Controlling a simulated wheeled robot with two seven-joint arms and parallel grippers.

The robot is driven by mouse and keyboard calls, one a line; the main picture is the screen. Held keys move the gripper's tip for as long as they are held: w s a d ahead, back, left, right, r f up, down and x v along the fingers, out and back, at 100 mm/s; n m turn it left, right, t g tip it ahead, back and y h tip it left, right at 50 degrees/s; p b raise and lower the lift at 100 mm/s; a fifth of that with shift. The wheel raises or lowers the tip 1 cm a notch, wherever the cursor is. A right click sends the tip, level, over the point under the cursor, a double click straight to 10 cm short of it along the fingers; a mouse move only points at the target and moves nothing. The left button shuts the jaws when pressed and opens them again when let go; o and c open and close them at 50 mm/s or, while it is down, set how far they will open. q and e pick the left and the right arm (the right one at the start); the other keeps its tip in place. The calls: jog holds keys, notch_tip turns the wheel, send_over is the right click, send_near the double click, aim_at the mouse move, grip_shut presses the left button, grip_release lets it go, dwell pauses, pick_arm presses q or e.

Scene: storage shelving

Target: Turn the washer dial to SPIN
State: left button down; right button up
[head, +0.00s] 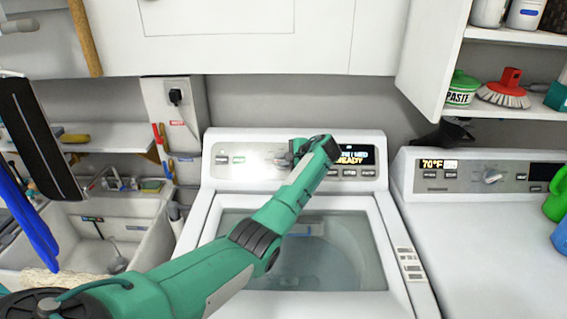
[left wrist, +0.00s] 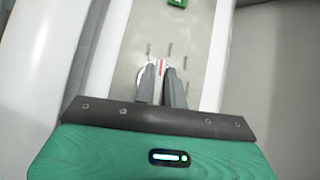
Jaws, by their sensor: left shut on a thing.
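The white washer (head: 210,180) stands in the middle of the head view, with a grey control panel (head: 262,158) along its back top. My left gripper (head: 298,150) is at this panel, its arm reaching over the washer lid. The dial (left wrist: 145,84) is hidden behind the gripper in the head view. In the left wrist view it is pale with a red mark, and the left gripper (left wrist: 162,74) is shut on it, a finger on each side. The display (head: 355,156) is lit, partly covered, and shows "READY". I cannot read any SPIN label. My right gripper is not in view.
A second white machine (head: 480,215) with its own knob (head: 491,176) stands at the right. A sink (head: 125,225) is at the left. White cabinets (head: 240,40) hang above, and an open shelf (head: 510,38) holds a red brush (head: 508,88).

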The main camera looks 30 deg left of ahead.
pick_arm(q)
jog(key=n+g+h, duration=0.1)
jog(key=n+h, duration=0.1)
jog(key=n, duration=0.1)
jog(key=shift+a+n+h, duration=0.1)
jog(key=shift+n+h, duration=0.3)
jog(key=shift+n+g+h, duration=0.3)
jog(key=shift+n, duration=0.1)
jog(key=c, duration=1.5)
grip_release()
jog(key=shift+o, duration=0.2)
jog(key=b+v, duration=0.3)
jog(key=v, duration=1)
jog(key=shift+d+r, duration=0.25)
jog(key=shift+r, duration=0.05)
